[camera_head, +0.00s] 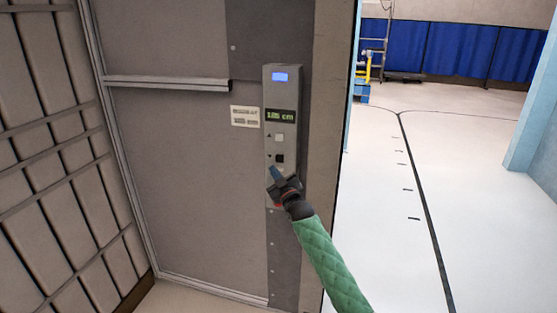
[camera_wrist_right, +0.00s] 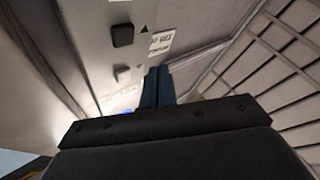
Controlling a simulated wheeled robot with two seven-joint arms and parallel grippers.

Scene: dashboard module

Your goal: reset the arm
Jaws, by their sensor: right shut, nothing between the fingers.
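My right gripper (camera_head: 275,173) is in front of the lower part of a grey control panel (camera_head: 284,95) on the wall, just below its dark lower button (camera_head: 279,158). Its blue fingers are shut together with nothing between them. The fingers also show in the right wrist view (camera_wrist_right: 157,86), close to the panel; I cannot tell whether they touch it. The panel has a lit blue screen (camera_head: 280,77), a display (camera_head: 281,116) that seems to read 185 cm, and a pale upper button (camera_head: 279,137). My green-sleeved right arm comes in from below. My left gripper is not in view.
A small white label (camera_head: 245,116) is on the wall left of the panel. A metal rail (camera_head: 165,84) crosses the wall, and a slatted wall (camera_head: 55,150) stands at the left. Open pale floor (camera_head: 440,180) lies to the right, past the wall's edge.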

